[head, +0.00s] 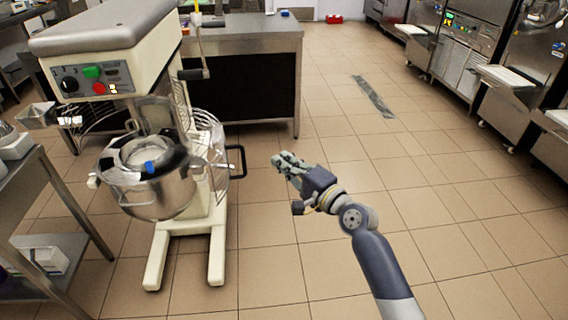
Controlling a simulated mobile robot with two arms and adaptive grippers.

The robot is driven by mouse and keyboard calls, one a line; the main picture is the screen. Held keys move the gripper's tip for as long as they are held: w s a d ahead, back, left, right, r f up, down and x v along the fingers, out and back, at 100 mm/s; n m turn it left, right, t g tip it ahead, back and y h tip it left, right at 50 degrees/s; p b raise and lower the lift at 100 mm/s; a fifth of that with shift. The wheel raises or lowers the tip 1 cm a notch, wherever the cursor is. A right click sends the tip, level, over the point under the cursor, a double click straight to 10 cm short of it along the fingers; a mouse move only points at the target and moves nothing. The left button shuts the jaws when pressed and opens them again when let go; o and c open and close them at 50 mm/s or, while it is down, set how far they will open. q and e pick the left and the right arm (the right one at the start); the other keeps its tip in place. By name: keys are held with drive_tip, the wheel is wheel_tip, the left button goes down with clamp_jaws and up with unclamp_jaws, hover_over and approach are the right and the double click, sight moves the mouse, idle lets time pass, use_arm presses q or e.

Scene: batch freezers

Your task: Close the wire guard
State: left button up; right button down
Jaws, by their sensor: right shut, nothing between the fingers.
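The wire guard (208,150) is on the cream stand mixer at the left. Its curved wires show on both sides of the steel bowl (160,200), and the bowl's front looks uncovered. A black handle (241,161) sticks out at the guard's right side. My right gripper (282,161) is shut and empty, a short way right of the black handle and apart from it. My left gripper is not in view.
The mixer's cream legs (217,256) reach forward on the tiled floor. A steel table (35,190) stands at the left edge and a steel counter (245,40) behind the mixer. Freezers (458,50) line the right.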

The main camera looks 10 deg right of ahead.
drive_tip(key=w+a+p, duration=0.2)
drive_tip(key=w+a, duration=0.1)
drive_tip(key=a, duration=0.3)
drive_tip(key=shift+a, duration=0.25)
drive_tip(key=shift+w+f, duration=0.1)
